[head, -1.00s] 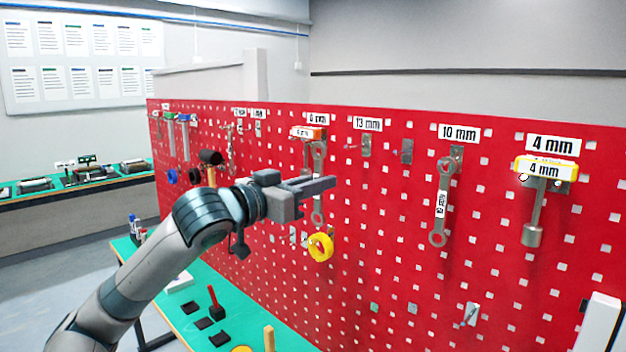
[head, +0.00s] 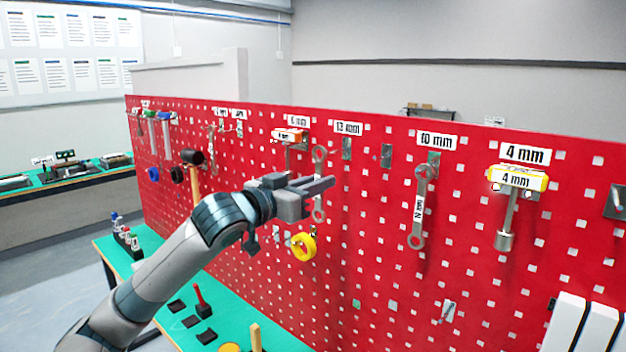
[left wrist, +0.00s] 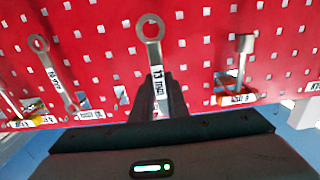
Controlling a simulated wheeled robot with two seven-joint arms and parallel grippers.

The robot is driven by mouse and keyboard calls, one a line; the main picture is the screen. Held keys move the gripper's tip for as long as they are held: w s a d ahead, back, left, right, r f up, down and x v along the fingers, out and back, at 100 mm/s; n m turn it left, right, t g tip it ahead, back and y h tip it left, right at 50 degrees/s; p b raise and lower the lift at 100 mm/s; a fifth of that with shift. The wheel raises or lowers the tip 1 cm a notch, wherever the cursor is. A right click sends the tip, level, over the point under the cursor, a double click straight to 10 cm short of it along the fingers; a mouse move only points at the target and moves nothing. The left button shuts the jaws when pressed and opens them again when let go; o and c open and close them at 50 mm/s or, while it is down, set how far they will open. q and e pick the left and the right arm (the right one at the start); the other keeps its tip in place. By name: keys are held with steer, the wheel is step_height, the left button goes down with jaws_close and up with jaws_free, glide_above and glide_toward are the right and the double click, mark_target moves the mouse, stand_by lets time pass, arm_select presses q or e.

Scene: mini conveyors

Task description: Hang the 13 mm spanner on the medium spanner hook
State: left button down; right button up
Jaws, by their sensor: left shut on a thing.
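My left gripper (head: 326,186) is shut on the 13 mm spanner (head: 319,158), which stands upright in front of the red pegboard. Its upper ring shows above the fingers and part of its shank below. In the left wrist view the spanner (left wrist: 152,52) sits between the fingertips (left wrist: 158,95), with its 13 mm label and one ring end visible. An empty hook plate (head: 347,148), under the 13 mm label (head: 348,128), is just right of the spanner; I take it for the medium spanner hook. The spanner looks apart from it. My right gripper is not in view.
The 10 mm spanner (head: 421,205) hangs right of the empty hook. A yellow-topped 4 mm driver (head: 517,180) hangs farther right. An orange-topped 6 mm tool (head: 288,136) hangs close left. A yellow ring (head: 302,247) is below. A green bench (head: 255,325) runs beneath the board.

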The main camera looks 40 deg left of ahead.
arm_select(q)
steer(key=shift+w+d+p, duration=0.2)
steer(key=shift+w+p, duration=1.4)
steer(key=shift+w, duration=1.05)
steer(key=shift+f, duration=0.4)
steer(key=c, duration=1.7)
jaws_free()
steer(key=shift+o, duration=0.2)
steer(key=shift+f, duration=0.1)
